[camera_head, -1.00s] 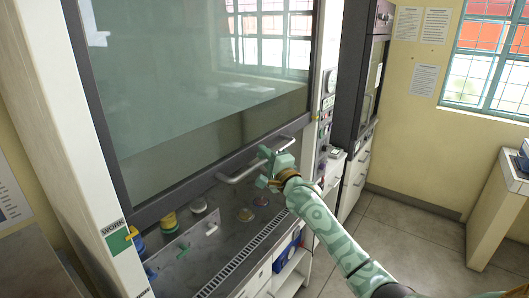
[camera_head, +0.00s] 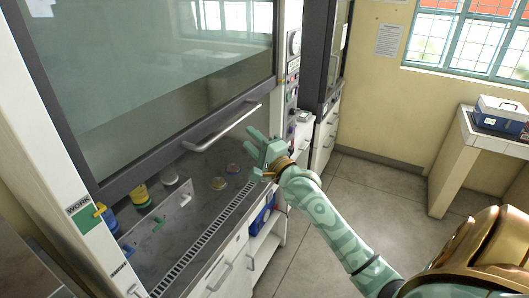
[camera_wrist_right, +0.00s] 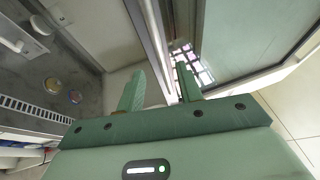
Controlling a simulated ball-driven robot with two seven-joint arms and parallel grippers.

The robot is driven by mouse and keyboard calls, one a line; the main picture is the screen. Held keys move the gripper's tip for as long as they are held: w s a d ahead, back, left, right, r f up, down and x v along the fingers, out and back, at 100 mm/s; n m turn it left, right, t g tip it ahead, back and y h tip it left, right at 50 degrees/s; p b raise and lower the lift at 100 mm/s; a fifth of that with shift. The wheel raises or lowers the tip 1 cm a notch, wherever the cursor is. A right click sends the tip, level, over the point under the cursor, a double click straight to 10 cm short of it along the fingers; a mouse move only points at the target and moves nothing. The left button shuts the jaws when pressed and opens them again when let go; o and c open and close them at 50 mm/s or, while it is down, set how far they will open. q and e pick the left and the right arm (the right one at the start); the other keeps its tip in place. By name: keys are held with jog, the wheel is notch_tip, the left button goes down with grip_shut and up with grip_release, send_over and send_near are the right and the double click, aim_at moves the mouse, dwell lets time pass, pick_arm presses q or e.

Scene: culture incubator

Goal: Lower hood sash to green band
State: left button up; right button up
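The hood sash (camera_head: 150,65) is a large glass pane in a dark frame, partly raised, with an open gap under its lower edge. Its silver bar handle (camera_head: 222,128) is on the lower rail. The green band (camera_head: 92,218) is on the left post below a WORK label; a yellow pointer (camera_head: 100,209) at the sash's lower left corner lies beside its upper part. My left gripper is not in view.
Inside the hood are a yellow-topped container (camera_head: 140,194) and several small round items. A slotted grille (camera_head: 205,240) runs along the front of the worktop. A side bench (camera_head: 480,135) with a blue-and-white box (camera_head: 500,115) stands at right. The floor between is clear.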

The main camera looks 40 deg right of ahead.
jog(key=s, duration=0.3)
jog(key=s+f, duration=0.1)
jog(key=s, duration=0.1)
jog(key=shift+s, duration=0.3)
